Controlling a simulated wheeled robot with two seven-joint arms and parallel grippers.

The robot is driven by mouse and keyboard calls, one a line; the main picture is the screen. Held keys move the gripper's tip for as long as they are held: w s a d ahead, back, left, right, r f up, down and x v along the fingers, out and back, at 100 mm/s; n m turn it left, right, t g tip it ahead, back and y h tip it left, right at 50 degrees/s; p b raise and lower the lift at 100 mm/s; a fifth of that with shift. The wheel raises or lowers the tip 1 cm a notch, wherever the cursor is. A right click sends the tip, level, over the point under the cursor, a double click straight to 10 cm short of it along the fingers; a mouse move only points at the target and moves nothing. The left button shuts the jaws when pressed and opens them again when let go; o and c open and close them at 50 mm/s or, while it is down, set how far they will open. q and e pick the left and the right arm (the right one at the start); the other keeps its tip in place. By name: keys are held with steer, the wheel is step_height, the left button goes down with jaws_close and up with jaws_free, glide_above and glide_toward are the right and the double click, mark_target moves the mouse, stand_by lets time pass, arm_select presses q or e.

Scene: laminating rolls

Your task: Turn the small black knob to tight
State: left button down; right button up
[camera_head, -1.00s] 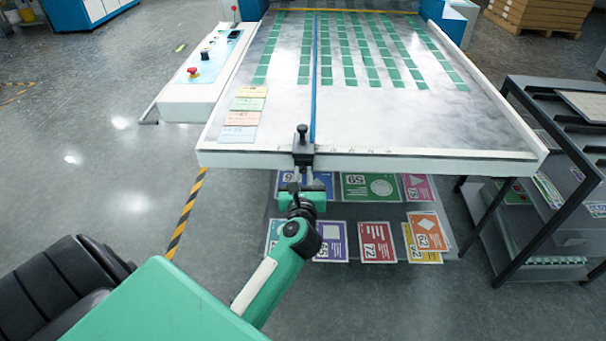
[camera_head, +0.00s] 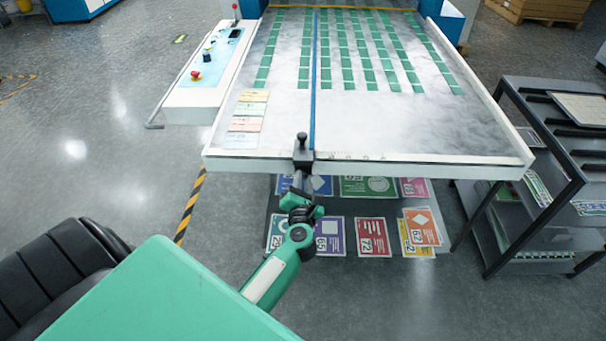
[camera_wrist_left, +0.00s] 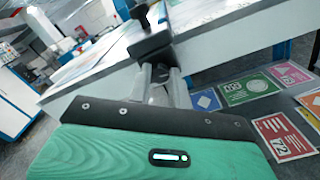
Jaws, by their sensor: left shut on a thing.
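A black clamp block (camera_head: 303,158) with an upright black post knob (camera_head: 302,138) on top sits on the front edge of the white feed table, at the near end of a blue rail (camera_head: 314,80). Both also show in the left wrist view, the block (camera_wrist_left: 150,44) and the post knob (camera_wrist_left: 139,13). My left gripper (camera_head: 298,180) reaches up from below to the front of the block. Its fingers (camera_wrist_left: 160,72) are shut at the block's near side, on the small black knob there, which the fingers hide. I cannot read the knob's setting. My right gripper is out of view.
The feed table (camera_head: 400,157) carries rows of green cards and several pastel slips (camera_head: 247,124). A control panel (camera_head: 205,72) with a red button is on its left. Numbered colored sheets (camera_head: 372,238) lie below. A dark rack (camera_head: 545,125) stands right. Floor at left is open.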

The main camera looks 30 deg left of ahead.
arm_select(q)
steer(key=m+p, duration=0.3)
steer(key=m, duration=0.1)
steer(key=shift+r, duration=0.25)
steer(key=shift+m+p, duration=0.9)
steer(key=shift+p, duration=0.2)
steer(key=m+p, duration=0.4)
steer(key=m, duration=0.1)
steer(key=shift+f, duration=0.15)
steer(key=shift+f+m+p, duration=0.15)
steer(key=shift+m+p, duration=1)
steer(key=shift+m, duration=0.75)
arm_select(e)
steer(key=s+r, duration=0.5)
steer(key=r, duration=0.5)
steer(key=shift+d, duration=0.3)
arm_select(q)
steer(key=shift+f+m, duration=0.1)
steer(key=shift+m, duration=0.2)
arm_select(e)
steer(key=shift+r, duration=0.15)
arm_select(q)
steer(key=c, duration=1.3)
jaws_free()
